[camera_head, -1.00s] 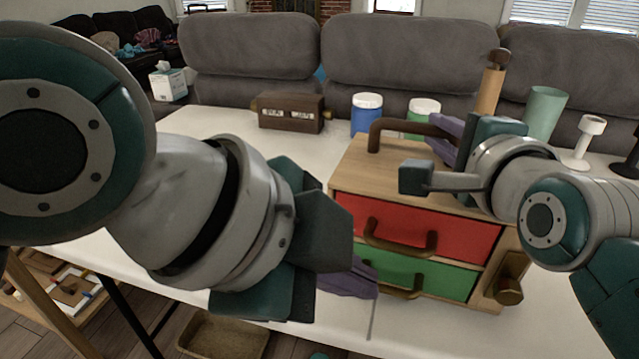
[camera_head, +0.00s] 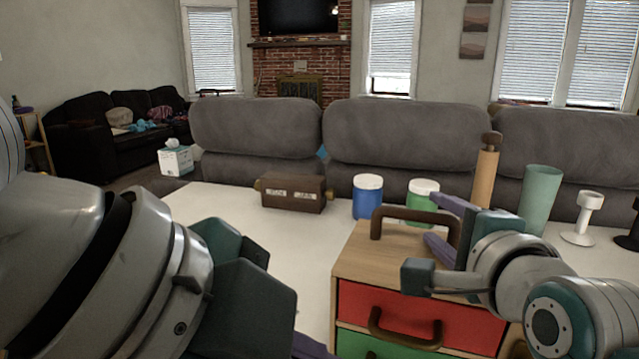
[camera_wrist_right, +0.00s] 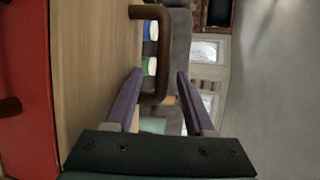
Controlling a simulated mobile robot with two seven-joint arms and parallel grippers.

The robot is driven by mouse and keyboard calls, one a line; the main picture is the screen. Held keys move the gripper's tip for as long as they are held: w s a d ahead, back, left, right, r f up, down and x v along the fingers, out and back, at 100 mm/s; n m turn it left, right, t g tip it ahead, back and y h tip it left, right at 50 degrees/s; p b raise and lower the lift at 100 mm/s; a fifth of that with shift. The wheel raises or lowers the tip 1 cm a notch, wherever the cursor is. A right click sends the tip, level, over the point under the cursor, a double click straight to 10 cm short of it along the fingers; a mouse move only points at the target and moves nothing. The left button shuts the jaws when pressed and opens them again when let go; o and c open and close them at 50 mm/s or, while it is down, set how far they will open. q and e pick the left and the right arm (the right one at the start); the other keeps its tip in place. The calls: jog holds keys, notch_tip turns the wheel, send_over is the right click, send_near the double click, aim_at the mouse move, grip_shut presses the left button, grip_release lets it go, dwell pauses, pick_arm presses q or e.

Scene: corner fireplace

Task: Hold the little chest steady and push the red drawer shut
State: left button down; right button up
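The little chest (camera_head: 352,255) is a light wood box with a brown top handle (camera_head: 415,213), at the right of the table. Its red drawer (camera_head: 462,329) has a brown pull (camera_head: 405,333) and sits above a green drawer (camera_head: 353,344). I cannot tell how far out the red drawer stands. My right gripper (camera_head: 446,224) is above the chest top by the handle. Its purple fingers are apart in the right wrist view (camera_wrist_right: 160,103), with the handle (camera_wrist_right: 150,12) close to them; contact is unclear. My left gripper (camera_head: 308,346) is left of the chest front; its fingers are mostly hidden.
Behind the chest stand a blue jar (camera_head: 367,199), a green jar (camera_head: 422,193), a green cup (camera_head: 540,200), a wooden roller (camera_head: 486,178) and a white stand (camera_head: 582,215). A brown box (camera_head: 293,194) lies further left. The white table (camera_head: 215,205) is clear at left.

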jog(key=shift+r, duration=0.1)
dwell(0.3)
jog(key=o, duration=0.5)
jog(key=shift+o, duration=0.3)
jog(key=shift+f, duration=0.3)
jog(key=shift+s, duration=0.1)
